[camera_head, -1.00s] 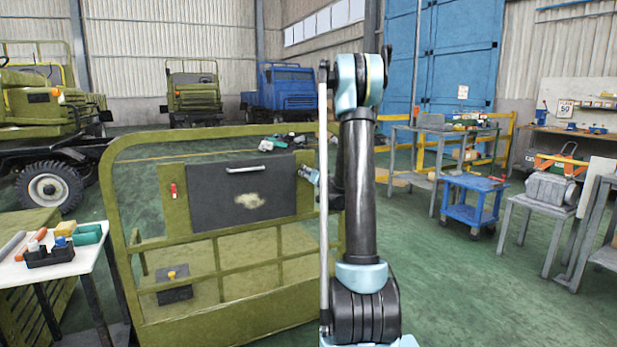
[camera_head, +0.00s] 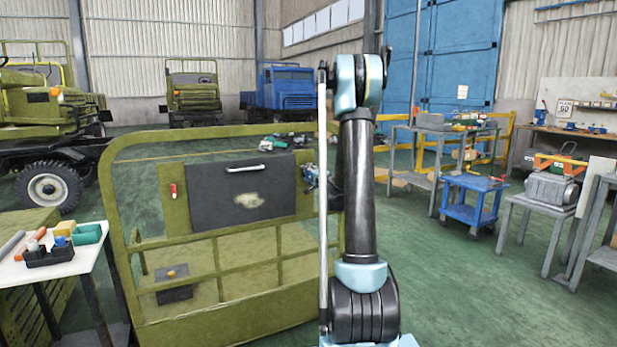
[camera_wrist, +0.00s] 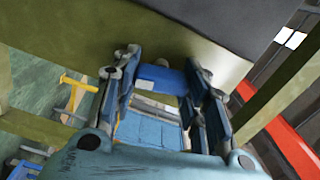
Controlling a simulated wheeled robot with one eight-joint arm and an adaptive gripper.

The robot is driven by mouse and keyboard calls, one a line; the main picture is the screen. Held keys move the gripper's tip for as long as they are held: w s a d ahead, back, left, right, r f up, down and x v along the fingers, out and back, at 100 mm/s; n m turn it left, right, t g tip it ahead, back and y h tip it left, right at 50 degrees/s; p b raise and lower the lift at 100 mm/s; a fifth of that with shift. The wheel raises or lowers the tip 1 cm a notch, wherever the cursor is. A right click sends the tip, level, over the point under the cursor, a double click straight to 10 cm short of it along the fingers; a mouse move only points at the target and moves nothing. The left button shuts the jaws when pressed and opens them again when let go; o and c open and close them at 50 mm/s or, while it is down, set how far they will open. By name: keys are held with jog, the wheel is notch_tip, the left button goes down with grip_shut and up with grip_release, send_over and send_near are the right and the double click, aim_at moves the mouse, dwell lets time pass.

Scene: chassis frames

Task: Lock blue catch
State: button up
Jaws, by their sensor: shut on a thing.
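The blue catch (camera_wrist: 160,80) shows in the wrist view between the two fingers, below the dark panel's edge. My gripper (camera_wrist: 163,66) is shut on it, with one finger at each side. In the head view, my gripper (camera_head: 312,178) is at the right side of the dark panel (camera_head: 215,205), and the blue catch cannot be told apart from it. The panel has a light handle and looks closed against the olive frame (camera_head: 230,325). A red catch (camera_head: 173,191) stands upright at the panel's left side.
A white table (camera_head: 88,262) with small parts stands at the left. A yellow-knobbed box (camera_head: 174,290) sits low inside the frame. A blue cart (camera_head: 470,205) and metal benches stand at the right. Green floor is open between them and my arm.

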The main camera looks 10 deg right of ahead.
jog(key=shift+d+f+m, duration=0.1)
jog(key=shift+d+m, duration=0.15)
jog(key=shift+m, duration=0.95)
jog(key=o, duration=0.8)
jog(key=shift+f, duration=0.1)
jog(key=shift+a, duration=0.1)
jog(key=v, duration=1.2)
